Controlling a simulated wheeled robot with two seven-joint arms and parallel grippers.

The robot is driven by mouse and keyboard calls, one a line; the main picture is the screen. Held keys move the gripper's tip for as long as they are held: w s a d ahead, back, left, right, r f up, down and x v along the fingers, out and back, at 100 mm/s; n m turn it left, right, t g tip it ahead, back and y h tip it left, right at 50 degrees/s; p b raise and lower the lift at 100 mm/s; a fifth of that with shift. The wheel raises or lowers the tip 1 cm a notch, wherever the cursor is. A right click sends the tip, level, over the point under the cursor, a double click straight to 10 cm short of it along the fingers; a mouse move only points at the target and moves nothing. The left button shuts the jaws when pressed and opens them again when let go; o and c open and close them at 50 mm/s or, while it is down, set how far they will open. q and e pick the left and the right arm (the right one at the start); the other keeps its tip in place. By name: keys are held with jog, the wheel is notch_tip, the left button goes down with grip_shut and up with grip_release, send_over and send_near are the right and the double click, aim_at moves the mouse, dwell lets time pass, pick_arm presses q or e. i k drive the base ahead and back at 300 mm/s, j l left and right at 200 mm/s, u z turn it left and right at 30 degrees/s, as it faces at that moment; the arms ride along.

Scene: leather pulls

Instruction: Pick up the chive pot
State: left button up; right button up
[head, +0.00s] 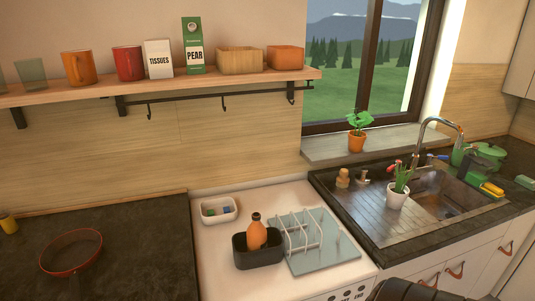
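A white pot (397,196) with slim green stems and reddish tips stands upright on the ribbed metal drainboard, left of the sink basin; it looks like the chive pot. A second plant, broad-leaved in an orange pot (357,142), stands on the windowsill behind. Neither of my grippers shows in the head view. A dark rounded shape at the bottom right edge seems to be part of my own arm, with no fingers visible.
A tap (438,135) rises behind the basin (435,195). A small wooden item (343,178) stands left of the pot. A dish rack (310,240) and a black caddy (258,250) holding an orange bottle (256,233) sit on the white counter. A red pan (71,252) lies far left.

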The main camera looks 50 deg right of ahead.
aim_at(397, 192)
jog(key=z, duration=2.55)
jog(key=i+l, duration=0.15)
jog(key=l+u, duration=0.05)
